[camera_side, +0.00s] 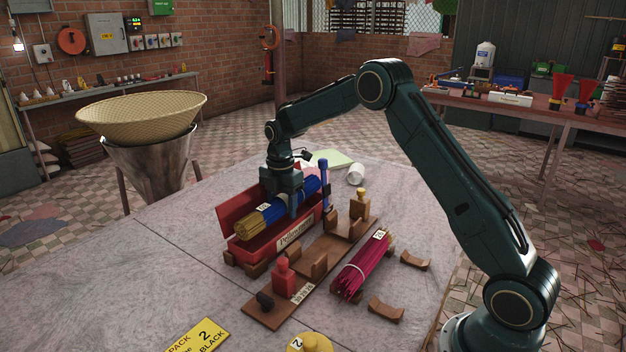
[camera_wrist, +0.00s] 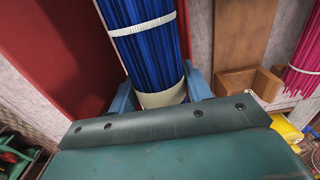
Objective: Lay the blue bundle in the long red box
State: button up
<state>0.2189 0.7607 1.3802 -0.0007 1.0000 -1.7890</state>
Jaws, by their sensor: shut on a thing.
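The blue bundle (camera_side: 274,215) is a long bunch of blue sticks with tan ends at the near left and a small white tag. My gripper (camera_side: 285,203) is shut around its middle from above. The wrist view shows the bundle (camera_wrist: 148,45) between my two blue fingers (camera_wrist: 160,88), with a white band across it. The long red box (camera_side: 262,250), with a pale label on its front, lies directly below, and its red wall (camera_wrist: 60,50) runs along the bundle's left. The bundle lines up with the box's length. Whether it touches the floor is hidden.
A magenta bundle (camera_side: 365,262) rests farther right. A yellow card (camera_side: 195,339) lies in front. The table's left front is clear.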

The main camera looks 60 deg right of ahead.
aim_at(282, 196)
jog(key=o, duration=0.9)
jog(key=shift+o, duration=0.2)
jog(key=shift+f, duration=0.1)
jog(key=shift+r, duration=4.1)
